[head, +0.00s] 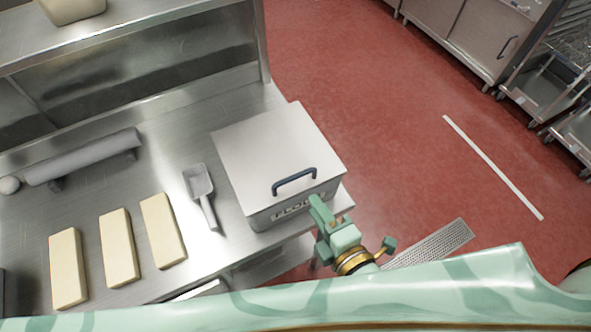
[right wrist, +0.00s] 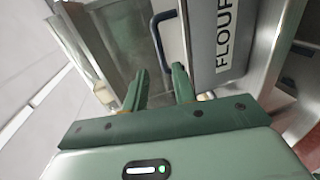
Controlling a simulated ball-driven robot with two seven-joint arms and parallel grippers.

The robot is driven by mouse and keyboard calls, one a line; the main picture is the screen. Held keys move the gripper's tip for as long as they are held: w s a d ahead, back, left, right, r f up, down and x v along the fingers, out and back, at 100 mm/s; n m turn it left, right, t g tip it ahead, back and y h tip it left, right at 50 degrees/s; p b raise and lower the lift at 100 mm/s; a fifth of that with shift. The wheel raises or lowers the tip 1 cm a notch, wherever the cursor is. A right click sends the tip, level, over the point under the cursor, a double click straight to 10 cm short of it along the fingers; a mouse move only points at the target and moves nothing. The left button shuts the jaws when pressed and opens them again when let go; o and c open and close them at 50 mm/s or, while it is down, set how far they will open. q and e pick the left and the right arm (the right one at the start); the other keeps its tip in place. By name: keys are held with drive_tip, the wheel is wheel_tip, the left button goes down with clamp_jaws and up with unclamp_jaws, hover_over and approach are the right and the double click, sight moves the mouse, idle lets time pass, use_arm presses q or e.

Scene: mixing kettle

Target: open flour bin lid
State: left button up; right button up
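The flour bin (head: 265,216) is a pale metal box labelled FLOUR at the right end of the steel table. Its flat lid (head: 265,145) is closed. A dark blue bar handle (head: 294,181) stands on the lid near the front edge. My right gripper (head: 317,206) is beside the bin's front right corner, just below the handle in the picture. In the right wrist view the two fingers of my right gripper (right wrist: 160,78) are apart and empty. The handle (right wrist: 167,40) shows beyond the fingertips, beside the FLOUR label. My left gripper is out of view.
A grey scoop (head: 200,192) lies left of the bin. A shelf (head: 130,25) rises behind. Open red floor is to the right.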

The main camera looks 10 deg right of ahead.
sight(296, 179)
drive_tip(key=p+x, duration=0.1)
drive_tip(key=x, duration=0.9)
drive_tip(key=shift+w+a+f, duration=0.1)
drive_tip(key=shift+w, duration=0.2)
clamp_jaws()
